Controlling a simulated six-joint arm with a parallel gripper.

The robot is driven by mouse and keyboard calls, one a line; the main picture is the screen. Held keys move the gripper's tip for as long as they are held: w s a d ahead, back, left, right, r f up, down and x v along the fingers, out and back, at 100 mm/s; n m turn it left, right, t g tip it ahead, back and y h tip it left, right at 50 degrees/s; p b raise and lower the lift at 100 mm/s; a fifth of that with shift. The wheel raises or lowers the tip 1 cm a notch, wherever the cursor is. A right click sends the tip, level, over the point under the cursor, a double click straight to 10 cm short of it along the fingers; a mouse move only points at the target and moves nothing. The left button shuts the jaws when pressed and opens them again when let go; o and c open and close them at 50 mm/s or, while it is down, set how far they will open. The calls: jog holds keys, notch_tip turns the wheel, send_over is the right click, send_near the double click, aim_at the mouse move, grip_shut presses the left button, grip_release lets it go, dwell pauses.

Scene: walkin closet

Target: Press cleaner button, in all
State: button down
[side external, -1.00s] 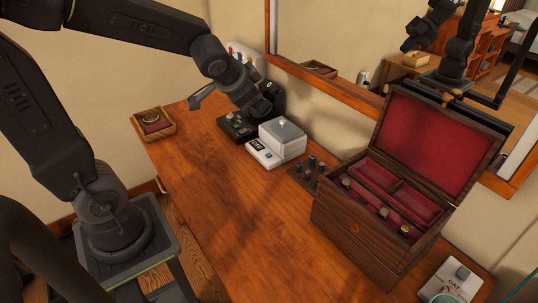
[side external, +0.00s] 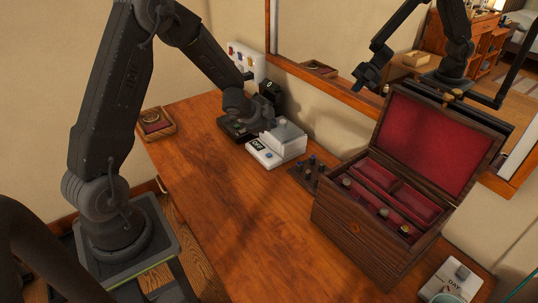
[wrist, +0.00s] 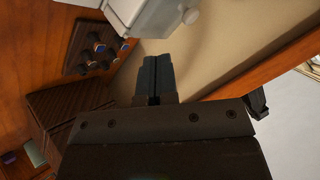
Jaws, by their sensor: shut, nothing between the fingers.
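The cleaner (side external: 290,143) is a white box with a grey knobbed lid, standing on the wooden tabletop near the mirror. Its front strip has a small dark display (side external: 257,145) and a blue button (side external: 268,155). My gripper (side external: 268,124) is low at the cleaner's far left side; its fingertips are hard to make out there, and I cannot tell whether they touch it. In the wrist view my gripper's fingers (wrist: 155,65) are together and empty. Part of the white cleaner (wrist: 150,12) shows above them; its button is not visible in that view.
A dark ring stand (side external: 307,172) and an open red-lined jewelry box (side external: 352,232) stand right of the cleaner. A small wooden tray (side external: 157,128) is at the far left. The table's middle is clear.

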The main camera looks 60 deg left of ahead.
jog(key=shift+f, duration=4.35)
jog(key=shift+f, duration=0.1)
jog(key=shift+f, duration=0.35)
jog(key=shift+f, duration=0.4)
jog(key=shift+r, duration=0.85)
jog(key=shift+r, duration=2.5)
